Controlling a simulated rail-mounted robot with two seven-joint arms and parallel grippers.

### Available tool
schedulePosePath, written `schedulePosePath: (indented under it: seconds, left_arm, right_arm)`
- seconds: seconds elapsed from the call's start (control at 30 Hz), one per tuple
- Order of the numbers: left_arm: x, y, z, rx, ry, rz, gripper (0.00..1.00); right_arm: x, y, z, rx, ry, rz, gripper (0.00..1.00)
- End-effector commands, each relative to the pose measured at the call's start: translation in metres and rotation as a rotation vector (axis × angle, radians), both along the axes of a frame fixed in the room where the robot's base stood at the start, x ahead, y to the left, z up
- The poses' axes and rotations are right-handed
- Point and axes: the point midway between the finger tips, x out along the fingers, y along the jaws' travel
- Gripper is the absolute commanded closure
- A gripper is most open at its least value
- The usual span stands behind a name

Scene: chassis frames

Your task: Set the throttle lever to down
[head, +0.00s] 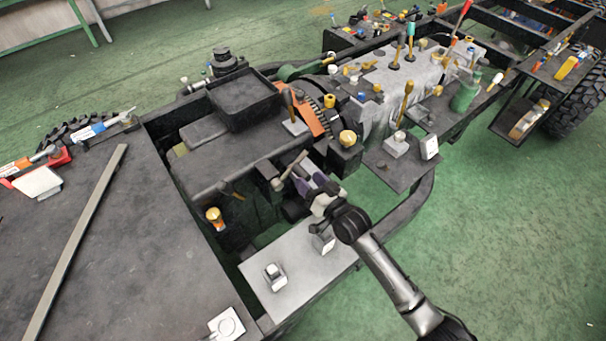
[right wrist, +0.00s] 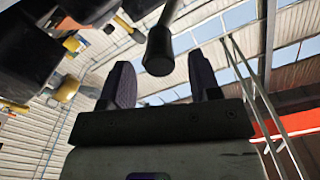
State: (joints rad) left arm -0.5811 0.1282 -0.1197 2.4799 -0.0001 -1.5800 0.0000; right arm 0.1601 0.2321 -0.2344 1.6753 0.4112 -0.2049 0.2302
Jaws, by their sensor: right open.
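A lever with a dark cylindrical knob (right wrist: 158,52) shows in the right wrist view, in line with the gap between my right gripper's fingers. It appears to be the throttle lever, but no label is readable. In the head view a short pale lever (head: 290,166) stands at the side of the dark chassis block, just beyond the fingers. My right gripper (head: 305,184), with purple-grey fingers, is open beside it; the fingers also show apart in the right wrist view (right wrist: 160,72). I cannot tell whether they touch the lever. My left gripper is out of view.
A grey plate (head: 300,272) with small switches lies below my right gripper. A brass knob (head: 347,138) and an orange part (head: 309,116) stand close above it. Several other levers stand on the grey engine block (head: 385,85). Green floor (head: 480,210) is clear at the right.

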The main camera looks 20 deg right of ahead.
Motion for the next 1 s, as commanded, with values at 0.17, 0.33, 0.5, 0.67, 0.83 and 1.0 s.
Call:
schedulePosePath:
  seconds: [0.17, 0.33, 0.5, 0.67, 0.83, 1.0]
  left_arm:
    - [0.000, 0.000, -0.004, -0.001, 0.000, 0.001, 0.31]
    - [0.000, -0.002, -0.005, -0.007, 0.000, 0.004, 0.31]
    - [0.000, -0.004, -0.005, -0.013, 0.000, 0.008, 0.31]
    - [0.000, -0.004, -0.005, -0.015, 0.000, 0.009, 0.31]
    - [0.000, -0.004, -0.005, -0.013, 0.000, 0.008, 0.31]
    - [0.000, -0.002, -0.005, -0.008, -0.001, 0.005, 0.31]
  right_arm:
    - [0.021, 0.006, 0.000, 0.000, 0.000, 0.000, 0.43]
    - [0.031, 0.009, 0.000, 0.000, 0.001, 0.000, 0.43]
    - [0.034, 0.010, 0.000, 0.000, 0.001, 0.000, 0.43]
    - [0.034, 0.010, 0.000, -0.001, 0.001, 0.000, 0.43]
    - [0.034, 0.010, 0.000, -0.001, 0.001, 0.000, 0.54]
    - [0.034, 0.010, 0.000, -0.001, 0.001, 0.000, 0.70]
